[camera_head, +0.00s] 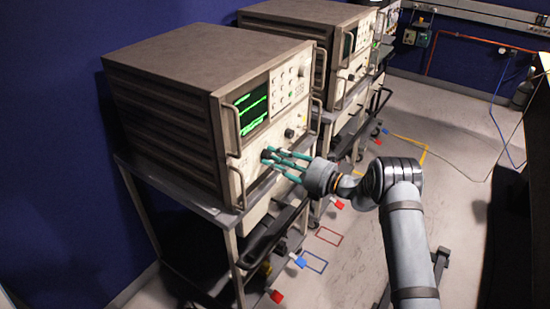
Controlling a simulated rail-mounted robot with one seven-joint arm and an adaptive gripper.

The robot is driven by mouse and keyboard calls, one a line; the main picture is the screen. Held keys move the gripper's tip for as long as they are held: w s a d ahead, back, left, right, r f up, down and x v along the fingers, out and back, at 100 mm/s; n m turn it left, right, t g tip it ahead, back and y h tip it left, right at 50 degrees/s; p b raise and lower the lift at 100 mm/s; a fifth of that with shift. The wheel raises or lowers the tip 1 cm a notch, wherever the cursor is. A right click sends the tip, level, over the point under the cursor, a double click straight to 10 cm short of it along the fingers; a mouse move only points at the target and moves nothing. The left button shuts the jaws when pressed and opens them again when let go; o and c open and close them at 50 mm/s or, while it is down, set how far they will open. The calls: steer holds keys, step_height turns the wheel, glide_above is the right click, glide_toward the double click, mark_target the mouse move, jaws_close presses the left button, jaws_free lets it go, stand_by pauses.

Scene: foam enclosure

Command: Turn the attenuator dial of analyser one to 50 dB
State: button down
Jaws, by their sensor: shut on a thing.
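The nearest analyser (170,70) is a large brown-topped box on a cart, with a lit green screen (252,110) and a pale front panel. I cannot read which number it carries. My gripper (268,156) reaches the lower part of this front panel from the right. Its teal fingers are shut on a small dark dial at the panel. The fingers cover most of the dial, and its scale and pointer cannot be read from here. Another dark knob (289,133) sits higher on the panel, to the right of the fingers.
A second similar analyser (305,18) stands on a cart behind the first, with more equipment beyond. Metal handles (233,131) stick out from the front panel. The cart's dark rail (268,238) lies below my gripper. The floor at right is mostly open, with a cable (440,146) on it.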

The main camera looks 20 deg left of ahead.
steer(key=shift+w+d+r, duration=0.15)
steer(key=shift+w+r, duration=0.15)
steer(key=shift+r, duration=0.1)
steer(key=c, duration=1.8)
jaws_free()
steer(key=o, duration=0.4)
steer(key=shift+s+f, duration=0.1)
steer(key=shift+f, duration=0.15)
steer(key=shift+s, duration=0.1)
steer(key=v, duration=1.2)
